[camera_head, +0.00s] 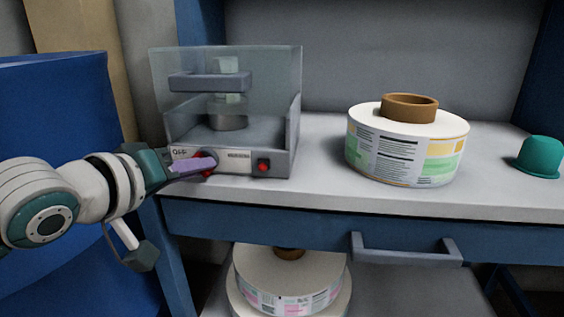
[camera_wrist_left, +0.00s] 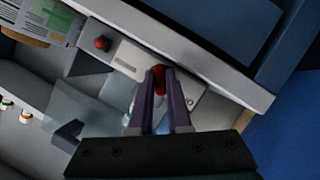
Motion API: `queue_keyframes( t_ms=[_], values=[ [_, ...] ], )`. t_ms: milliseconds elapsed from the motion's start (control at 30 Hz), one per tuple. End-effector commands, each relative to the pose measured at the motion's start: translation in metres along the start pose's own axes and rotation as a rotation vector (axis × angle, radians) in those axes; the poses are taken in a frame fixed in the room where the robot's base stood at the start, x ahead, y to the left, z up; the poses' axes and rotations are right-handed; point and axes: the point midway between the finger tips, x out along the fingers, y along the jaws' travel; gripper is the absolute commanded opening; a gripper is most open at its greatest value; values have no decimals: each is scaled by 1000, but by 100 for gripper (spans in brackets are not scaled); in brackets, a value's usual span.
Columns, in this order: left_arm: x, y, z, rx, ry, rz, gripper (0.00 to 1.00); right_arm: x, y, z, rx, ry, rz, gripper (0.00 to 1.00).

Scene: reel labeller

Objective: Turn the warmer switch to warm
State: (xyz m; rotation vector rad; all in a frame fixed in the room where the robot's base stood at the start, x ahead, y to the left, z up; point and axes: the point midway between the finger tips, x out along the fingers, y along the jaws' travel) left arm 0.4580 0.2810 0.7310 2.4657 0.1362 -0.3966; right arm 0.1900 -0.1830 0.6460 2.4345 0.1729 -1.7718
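The warmer (camera_head: 225,140) is a grey box with a clear cover, standing at the left of the bench. The red warmer switch (camera_wrist_left: 159,78) is on its front panel at the left, below a label reading OFF; its turned angle is hard to tell. My left gripper (camera_head: 203,164) reaches in from the left at the panel and hides most of the switch in the head view. In the left wrist view its two fingers are closed on the switch, one on each side. My right gripper is not in view.
A red button (camera_head: 263,165) sits at the right of the panel. A large label reel (camera_head: 408,150) and a green dome-shaped thing (camera_head: 540,157) stand to the right on the bench (camera_head: 320,185). A drawer handle (camera_head: 405,250) sticks out below. More reels (camera_head: 290,275) lie underneath.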

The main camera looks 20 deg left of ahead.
Motion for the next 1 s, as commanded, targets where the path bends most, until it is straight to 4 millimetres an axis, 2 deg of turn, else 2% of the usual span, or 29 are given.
queue_keyframes(
  t_ms=[33,100,633,1000],
  values=[
    [0,0,0,0,0,0,6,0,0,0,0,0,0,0],
    [0,0,0,0,0,0,0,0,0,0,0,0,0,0],
    [0,1,-1,10,1,-4,0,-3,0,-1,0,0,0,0],
    [-2,5,-4,172,0,-74,0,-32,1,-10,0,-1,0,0]
  ],
)
